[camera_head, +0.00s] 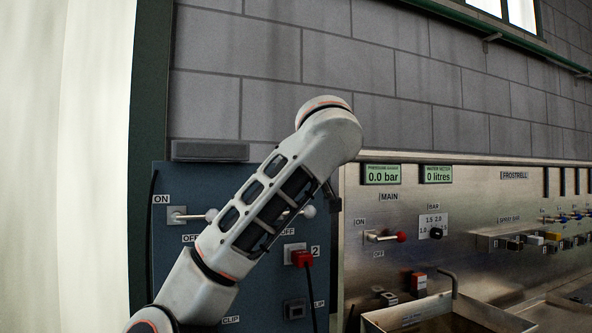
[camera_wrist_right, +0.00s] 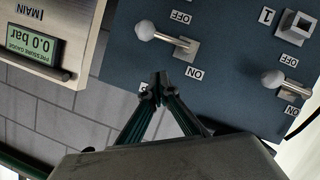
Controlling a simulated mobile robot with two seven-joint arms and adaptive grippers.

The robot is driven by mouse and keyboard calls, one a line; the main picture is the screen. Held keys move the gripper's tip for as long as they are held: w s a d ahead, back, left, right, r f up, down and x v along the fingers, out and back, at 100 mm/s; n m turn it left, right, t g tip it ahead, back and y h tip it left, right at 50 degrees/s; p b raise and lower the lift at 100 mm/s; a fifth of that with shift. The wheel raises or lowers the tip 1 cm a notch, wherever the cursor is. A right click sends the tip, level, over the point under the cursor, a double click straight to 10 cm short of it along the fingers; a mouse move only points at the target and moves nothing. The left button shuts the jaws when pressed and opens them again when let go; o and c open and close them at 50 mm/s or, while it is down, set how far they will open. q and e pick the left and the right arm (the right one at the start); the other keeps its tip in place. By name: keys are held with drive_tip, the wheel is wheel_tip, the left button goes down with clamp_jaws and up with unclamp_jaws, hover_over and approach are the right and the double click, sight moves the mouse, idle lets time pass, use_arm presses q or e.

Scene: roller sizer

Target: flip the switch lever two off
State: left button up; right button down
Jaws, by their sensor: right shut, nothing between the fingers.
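Switch lever two (camera_wrist_right: 165,38), a metal rod with a white knob, sits on the blue panel in the upside-down right wrist view. Its OFF label is above it and its ON label below it in that view. It sticks out sideways; I cannot tell its setting. In the head view its white knob (camera_head: 309,211) shows beside my arm, which hides most of the lever. My right gripper (camera_wrist_right: 158,88) is shut and empty, on the ON side of the lever. A gap shows between fingertips and lever; depth is unclear. My left gripper is not in view.
Lever one (camera_head: 180,215) is left on the same panel (camera_head: 170,270); its knob (camera_wrist_right: 272,78) is at right in the wrist view. A red plug (camera_head: 301,258) with a cable sits below lever two. The steel machine (camera_head: 480,215), with a red-knobbed main lever (camera_head: 385,237), stands right.

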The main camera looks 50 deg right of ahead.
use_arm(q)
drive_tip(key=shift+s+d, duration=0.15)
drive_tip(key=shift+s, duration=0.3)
use_arm(e)
drive_tip(key=v, duration=0.8)
drive_tip(key=shift+s, duration=0.3)
drive_tip(key=shift+d+f, duration=0.1)
drive_tip(key=shift+f, duration=0.05)
